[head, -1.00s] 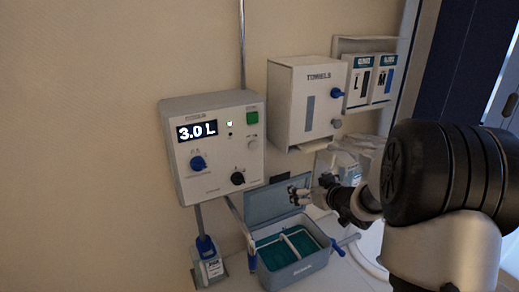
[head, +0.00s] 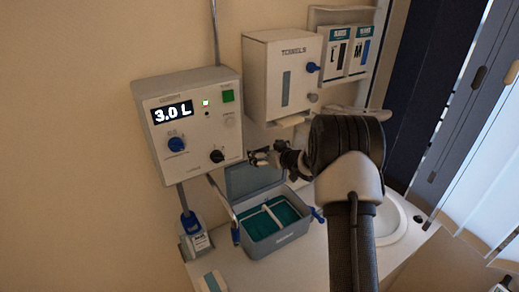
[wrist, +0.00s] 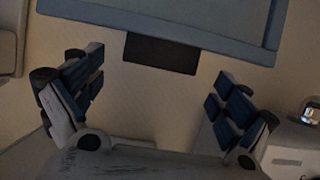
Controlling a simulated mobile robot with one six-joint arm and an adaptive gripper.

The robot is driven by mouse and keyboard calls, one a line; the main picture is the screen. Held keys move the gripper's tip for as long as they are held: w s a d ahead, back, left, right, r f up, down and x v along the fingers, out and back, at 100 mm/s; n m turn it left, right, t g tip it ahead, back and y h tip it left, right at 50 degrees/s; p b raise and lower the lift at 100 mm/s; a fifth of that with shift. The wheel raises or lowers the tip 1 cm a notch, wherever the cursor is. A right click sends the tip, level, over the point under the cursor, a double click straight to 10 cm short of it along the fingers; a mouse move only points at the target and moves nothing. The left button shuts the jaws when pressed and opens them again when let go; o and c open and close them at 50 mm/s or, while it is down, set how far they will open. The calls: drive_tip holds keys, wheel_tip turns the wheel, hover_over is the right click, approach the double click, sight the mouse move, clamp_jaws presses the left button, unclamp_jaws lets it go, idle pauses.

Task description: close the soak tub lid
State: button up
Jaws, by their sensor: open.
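The soak tub (head: 283,239) is a grey-blue box on the counter, holding teal liquid and a white divider. Its lid (head: 243,182) stands raised at the back of the tub, by the wall. My gripper (head: 262,157) is at the lid's top edge in the head view; contact cannot be told. In the wrist view, my gripper (wrist: 155,100) has its two dark-padded fingers spread wide with nothing between them. The lid (wrist: 160,14) fills the top of that view, with a dark tab (wrist: 161,53) on its edge, ahead of the fingers.
A control box (head: 190,125) reading 3.0 L hangs on the wall at left. A towel dispenser (head: 283,80) hangs above the tub. A bottle (head: 195,240) stands left of the tub, and a round basin (head: 390,222) is at right.

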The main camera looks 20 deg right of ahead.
drive_tip(key=shift+x, duration=2.05)
drive_tip(key=shift+c, duration=0.2)
drive_tip(key=c, duration=1.5)
